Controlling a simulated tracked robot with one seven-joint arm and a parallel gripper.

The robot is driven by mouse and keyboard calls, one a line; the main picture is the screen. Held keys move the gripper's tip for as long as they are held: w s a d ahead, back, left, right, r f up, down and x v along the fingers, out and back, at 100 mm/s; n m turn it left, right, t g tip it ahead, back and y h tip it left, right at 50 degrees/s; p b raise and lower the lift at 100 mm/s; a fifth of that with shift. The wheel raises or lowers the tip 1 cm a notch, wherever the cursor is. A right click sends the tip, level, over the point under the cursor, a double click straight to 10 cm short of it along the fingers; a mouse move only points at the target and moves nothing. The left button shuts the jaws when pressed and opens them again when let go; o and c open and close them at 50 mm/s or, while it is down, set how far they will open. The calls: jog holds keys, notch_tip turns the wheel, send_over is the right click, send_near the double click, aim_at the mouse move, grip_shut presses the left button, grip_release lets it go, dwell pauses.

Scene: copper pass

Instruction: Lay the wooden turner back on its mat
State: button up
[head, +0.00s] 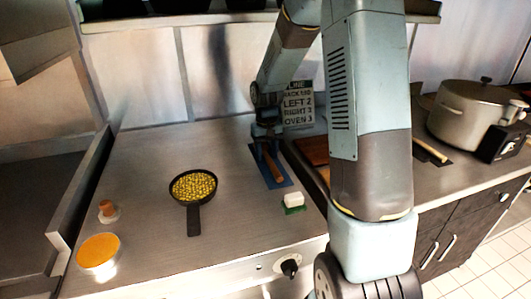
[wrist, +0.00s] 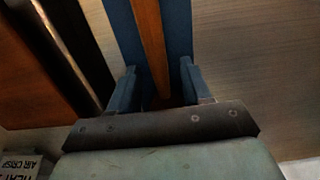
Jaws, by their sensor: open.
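The wooden turner (head: 273,168), a long brown strip, lies along a blue mat (head: 283,180) on the steel counter in the head view. Its handle (wrist: 151,40) also runs up the middle of the wrist view, over the blue mat (wrist: 179,25). My gripper (head: 264,146) is low over the far end of the mat. In the wrist view my gripper (wrist: 158,84) is open, with one finger on each side of the turner and a gap on both sides. The turner's far end is hidden under the gripper.
A pan of yellow food (head: 193,187) and a white block on a green pad (head: 293,200) stand nearby. A brown board (head: 312,151) lies right of the mat, partly behind my arm. A sign (head: 298,103) stands behind. A pale wooden utensil (head: 430,150) and large pot (head: 467,115) are at right.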

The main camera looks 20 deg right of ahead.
aim_at(266, 153)
notch_tip(266, 153, up, 12)
jog(key=s+r+t, duration=0.3)
jog(key=s+r, duration=0.7)
jog(key=s, duration=0.4)
jog(key=s+r+t, duration=0.2)
jog(key=s, duration=1.3)
jog(key=shift+a+t, duration=0.2)
jog(key=shift+t, duration=0.2)
